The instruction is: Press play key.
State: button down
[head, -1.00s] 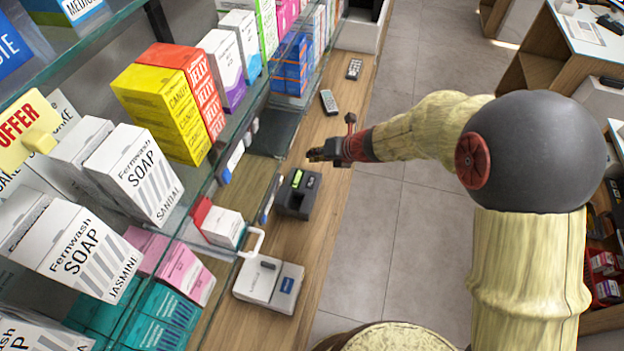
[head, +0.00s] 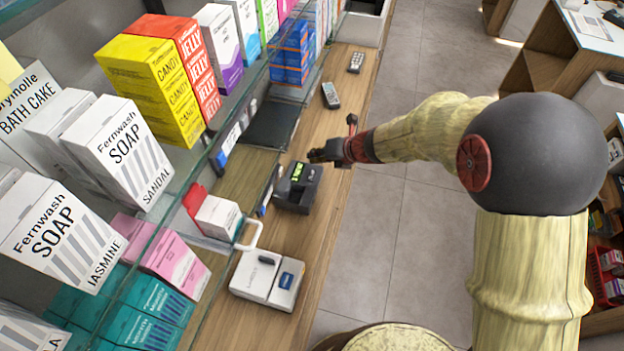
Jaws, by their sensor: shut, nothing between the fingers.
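No play key can be made out at this size. A dark device (head: 298,189) with a lit green display sits on the wooden counter; small marks show beside the display. My gripper (head: 317,155) is shut and empty. It points left over the counter, just beyond the dark device in the picture, between it and the nearer remote. Whether it touches anything cannot be told; it looks apart from the remotes.
Glass shelves with soap boxes (head: 118,150) and yellow and red boxes (head: 150,85) stand along the left. A white device (head: 268,280) sits nearer on the counter (head: 345,115). A dark flat panel (head: 272,125) lies behind. Open tiled floor (head: 400,230) is on the right.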

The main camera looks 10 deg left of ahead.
aim_at(314, 174)
jog(key=shift+f+b, duration=1.6)
jog(key=shift+f, duration=0.7)
jog(key=shift+f, duration=0.15)
jog(key=shift+f, duration=0.3)
jog(key=shift+f+b, duration=0.35)
jog(key=shift+b, duration=0.1)
jog(key=shift+r, duration=0.1)
jog(key=shift+r+p, duration=0.7)
jog(key=shift+p, duration=0.15)
notch_tip(314, 174, up, 5)
jog(key=p, duration=0.4)
jog(key=shift+p, duration=0.4)
